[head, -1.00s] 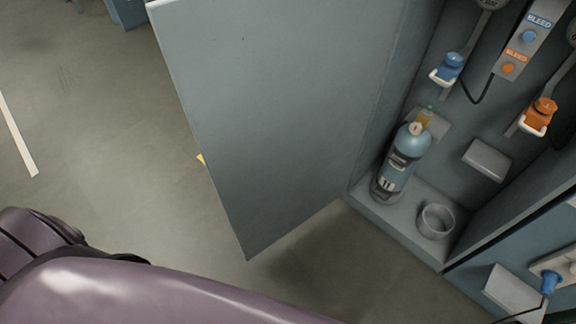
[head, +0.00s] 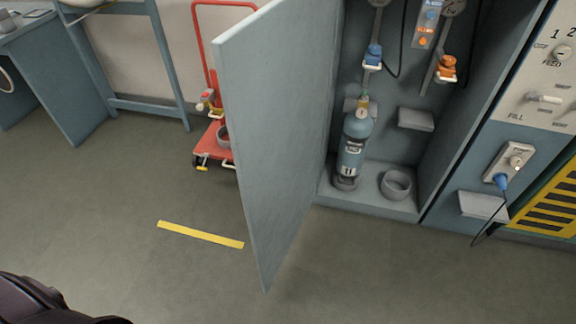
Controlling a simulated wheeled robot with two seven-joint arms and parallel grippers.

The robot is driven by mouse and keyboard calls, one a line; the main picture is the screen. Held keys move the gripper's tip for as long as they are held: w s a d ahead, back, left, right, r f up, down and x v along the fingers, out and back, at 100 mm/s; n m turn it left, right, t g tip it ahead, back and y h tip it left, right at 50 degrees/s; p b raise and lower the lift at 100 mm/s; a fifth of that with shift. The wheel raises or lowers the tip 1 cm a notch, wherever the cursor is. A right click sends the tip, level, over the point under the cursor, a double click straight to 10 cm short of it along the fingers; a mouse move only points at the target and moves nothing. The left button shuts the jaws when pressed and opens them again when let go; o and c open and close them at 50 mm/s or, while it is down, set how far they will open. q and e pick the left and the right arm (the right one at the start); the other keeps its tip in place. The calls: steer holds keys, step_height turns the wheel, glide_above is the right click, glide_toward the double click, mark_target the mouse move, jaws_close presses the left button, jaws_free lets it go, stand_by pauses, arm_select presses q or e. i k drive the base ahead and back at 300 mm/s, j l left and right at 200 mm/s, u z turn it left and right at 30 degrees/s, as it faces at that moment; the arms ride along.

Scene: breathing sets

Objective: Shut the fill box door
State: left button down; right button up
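The fill box door (head: 275,130) is a grey-blue panel standing wide open, swung out from the left side of the fill box (head: 325,196). Inside the box a blue-grey cylinder marked 11 (head: 353,150) stands upright on the floor, beside an empty round cup (head: 396,184). Blue (head: 373,56) and orange (head: 446,66) fittings hang at the back. Part of my own arm shows at the bottom left corner, apart from the door. Neither gripper is in the picture.
A red trolley (head: 213,148) stands behind the door at the left. A blue-grey bench frame (head: 150,105) is farther left. A control panel (head: 540,80) with a blue plug (head: 501,181) and cable is at the right. The floor before the box is clear.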

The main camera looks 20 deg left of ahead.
mark_target(272, 67)
steer(key=i+j+z, duration=0.1)
steer(key=j+z, duration=0.3)
steer(key=j, duration=0.7)
steer(key=j+z, duration=0.45)
steer(key=j, duration=0.6)
steer(key=k, duration=0.1)
